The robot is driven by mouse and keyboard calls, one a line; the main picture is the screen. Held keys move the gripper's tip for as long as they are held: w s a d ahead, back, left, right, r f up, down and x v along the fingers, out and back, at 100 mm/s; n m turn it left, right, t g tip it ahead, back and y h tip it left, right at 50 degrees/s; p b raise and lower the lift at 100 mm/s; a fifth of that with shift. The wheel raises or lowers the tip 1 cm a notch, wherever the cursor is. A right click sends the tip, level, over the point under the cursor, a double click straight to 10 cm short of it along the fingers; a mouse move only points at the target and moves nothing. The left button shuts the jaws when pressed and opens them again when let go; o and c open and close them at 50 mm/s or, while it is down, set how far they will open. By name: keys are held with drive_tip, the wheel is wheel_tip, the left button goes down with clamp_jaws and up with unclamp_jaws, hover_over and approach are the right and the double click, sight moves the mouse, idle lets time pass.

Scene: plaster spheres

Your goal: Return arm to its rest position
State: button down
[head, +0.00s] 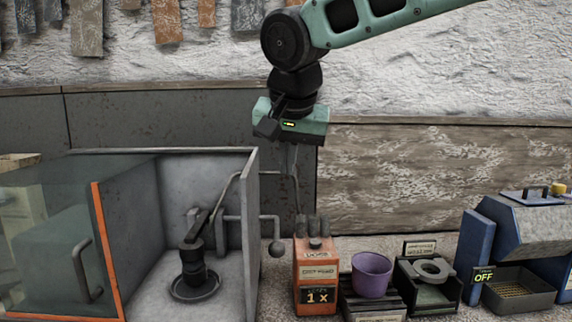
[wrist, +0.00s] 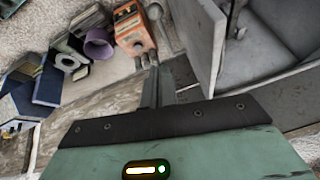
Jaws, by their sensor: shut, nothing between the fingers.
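My arm reaches in from the top right of the head view. My gripper (head: 294,178) hangs from it with its fingers pointing down, in front of the back wall. The fingers look thin and close together, and nothing is held between them. In the wrist view my gripper (wrist: 157,70) shows its fingers together, with the orange box beyond their tips. I cannot tell how far apart the tips and the box are.
Below stand a grey open booth (head: 250,210) with a bent pipe and ball-ended lever (head: 275,248), an orange box (head: 317,270), a purple cup (head: 371,273), a dark ring holder (head: 428,275) and a blue machine marked OFF (head: 535,235). The wall area right of my gripper is clear.

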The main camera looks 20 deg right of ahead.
idle(0.5)
drive_tip(key=s+a+f+n+g+y, duration=0.1)
drive_tip(key=s+a+f+n+g, duration=0.1)
drive_tip(key=s+a+f+n, duration=0.2)
drive_tip(key=s+a+f+n+g+y, duration=0.1)
drive_tip(key=s+a+f+n+g, duration=0.2)
drive_tip(key=s+f+n, duration=0.7)
drive_tip(key=s+a+f, duration=0.1)
drive_tip(key=s+f, duration=0.9)
drive_tip(key=shift+s+a+g, duration=0.2)
drive_tip(key=shift+g, duration=0.1)
drive_tip(key=shift+w+r, duration=0.1)
